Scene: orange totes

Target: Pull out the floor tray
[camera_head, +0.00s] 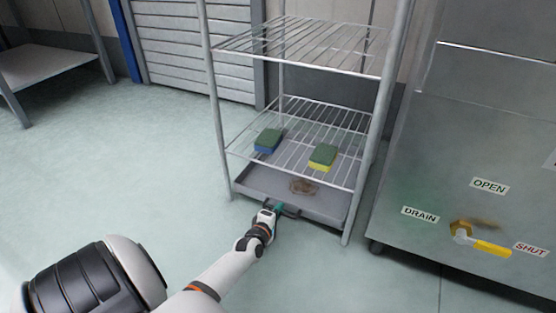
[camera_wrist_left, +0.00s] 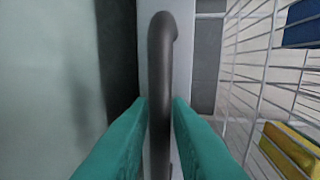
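The floor tray (camera_head: 322,205) is a shallow grey tray under the wire rack, with a brown stain on its bottom. Its dark bar handle (camera_head: 288,211) is at the front edge and runs upright through the left wrist view (camera_wrist_left: 161,60). My left gripper (camera_head: 277,208) is at the handle. In the left wrist view its teal fingers (camera_wrist_left: 160,105) lie on either side of the handle, close against it, and look shut on it. The tray sits inside the rack legs. My right gripper is not in view.
The wire rack (camera_head: 300,50) has a blue-green sponge (camera_head: 268,140) and a yellow-green sponge (camera_head: 322,157) on its lower shelf. A steel cabinet (camera_head: 470,150) with a yellow valve handle (camera_head: 491,248) stands close at the right. The floor left of the rack is clear.

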